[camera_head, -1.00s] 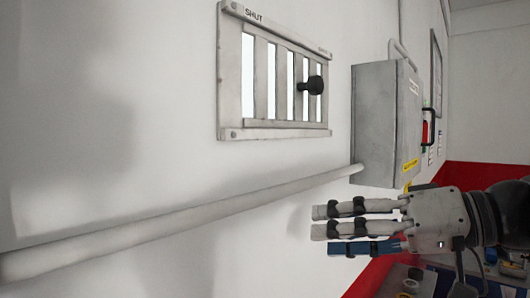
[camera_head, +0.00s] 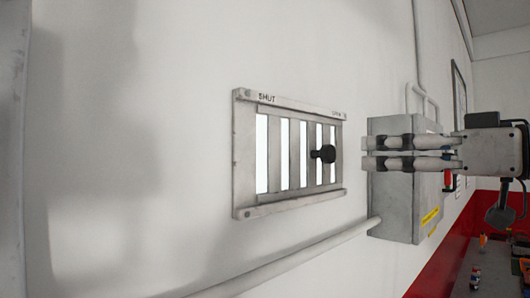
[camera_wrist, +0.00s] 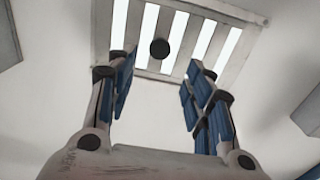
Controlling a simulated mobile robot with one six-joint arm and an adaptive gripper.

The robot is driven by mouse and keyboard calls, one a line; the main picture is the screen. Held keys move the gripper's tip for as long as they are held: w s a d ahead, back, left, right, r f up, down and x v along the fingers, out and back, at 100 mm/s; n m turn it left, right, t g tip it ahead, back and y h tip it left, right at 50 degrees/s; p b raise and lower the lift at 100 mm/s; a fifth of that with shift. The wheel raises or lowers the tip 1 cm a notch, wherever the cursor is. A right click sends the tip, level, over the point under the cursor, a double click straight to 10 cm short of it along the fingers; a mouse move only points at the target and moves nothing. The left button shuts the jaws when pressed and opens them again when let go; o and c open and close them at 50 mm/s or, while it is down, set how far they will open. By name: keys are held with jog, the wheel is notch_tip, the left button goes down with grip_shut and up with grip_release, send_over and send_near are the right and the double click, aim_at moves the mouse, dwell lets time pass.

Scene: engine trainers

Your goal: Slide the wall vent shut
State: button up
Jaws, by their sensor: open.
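The wall vent (camera_head: 238,165) is a grey slatted frame on the white wall, with bright gaps showing between its slats. It is marked SHUT at its upper left, and a fainter label is at its upper right. Its black knob (camera_head: 324,154) sits toward the right end. My gripper (camera_head: 366,152) is right of the knob in the head view, apart from it. In the wrist view the gripper (camera_wrist: 160,68) is open and empty, its blue-padded fingers apart, with the knob (camera_wrist: 160,48) beyond and between the fingertips. The vent (camera_wrist: 268,18) fills the top there.
A grey electrical box (camera_head: 397,205) with a yellow label is on the wall right of the vent, partly behind my gripper. A conduit pipe (camera_head: 290,262) runs along the wall below the vent. The wall left of the vent is bare.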

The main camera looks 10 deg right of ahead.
aim_at(332, 154)
jog(key=p+x, duration=0.1)
jog(key=x, duration=0.9)
jog(key=shift+w+a, duration=0.2)
jog(key=shift+w, duration=0.05)
jog(key=shift+c, duration=0.4)
grip_shut()
